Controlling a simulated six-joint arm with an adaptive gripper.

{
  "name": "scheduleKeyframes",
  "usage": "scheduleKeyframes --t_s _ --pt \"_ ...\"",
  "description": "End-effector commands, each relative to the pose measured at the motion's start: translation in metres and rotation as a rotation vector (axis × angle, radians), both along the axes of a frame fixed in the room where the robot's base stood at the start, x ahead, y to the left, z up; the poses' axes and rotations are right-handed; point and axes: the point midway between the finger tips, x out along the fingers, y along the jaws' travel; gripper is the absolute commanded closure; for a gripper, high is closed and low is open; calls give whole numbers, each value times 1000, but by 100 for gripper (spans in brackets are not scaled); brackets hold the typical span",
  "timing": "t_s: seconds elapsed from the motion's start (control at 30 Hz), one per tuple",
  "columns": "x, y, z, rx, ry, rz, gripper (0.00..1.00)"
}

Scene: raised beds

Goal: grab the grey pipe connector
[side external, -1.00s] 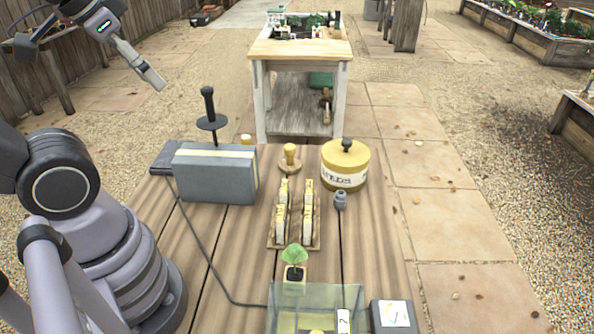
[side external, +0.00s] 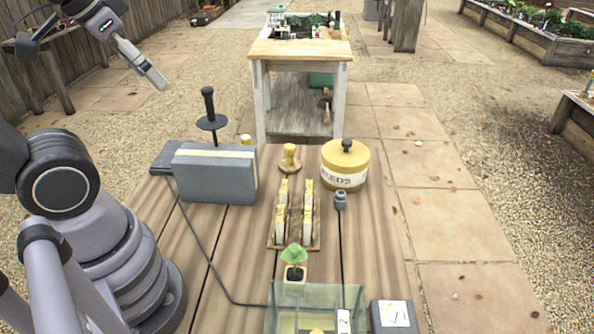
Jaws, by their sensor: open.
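The grey pipe connector (side external: 341,201) is a small dark grey piece standing on the wooden table. It is just in front of the yellow seed tin and right of the wooden rack. My gripper (side external: 158,78) is high at the upper left, well above and far from the connector. It is open and empty. Its fingers point down to the right, and the gap between them is hard to make out at this angle.
A yellow seed tin (side external: 345,165), a wooden rack (side external: 311,243) with upright packets, a wooden stamp (side external: 290,160) and a grey box (side external: 215,173) stand nearby. A potted seedling (side external: 294,270), clear bin (side external: 285,294) and dark box (side external: 394,316) are in front. A cable crosses the table.

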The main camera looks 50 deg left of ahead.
Motion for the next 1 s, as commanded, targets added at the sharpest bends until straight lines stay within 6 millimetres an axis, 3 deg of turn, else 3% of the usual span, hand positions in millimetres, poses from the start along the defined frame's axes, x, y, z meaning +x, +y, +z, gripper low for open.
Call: scheduleKeyframes --t_s 0.17,0.27,0.43,0.57,0.7,0.9,1.0 --pt "40 13 -1 61 13 43 34" --pt "86 24 -8 121 11 71 34" --pt "172 28 -38 194 -10 57 34" --pt "230 17 -83 201 -16 1 34" --pt "277 -6 -148 160 2 -87 34" --pt "301 -40 -234 61 61 -193 34" --pt "302 -51 -258 26 87 -219 34"
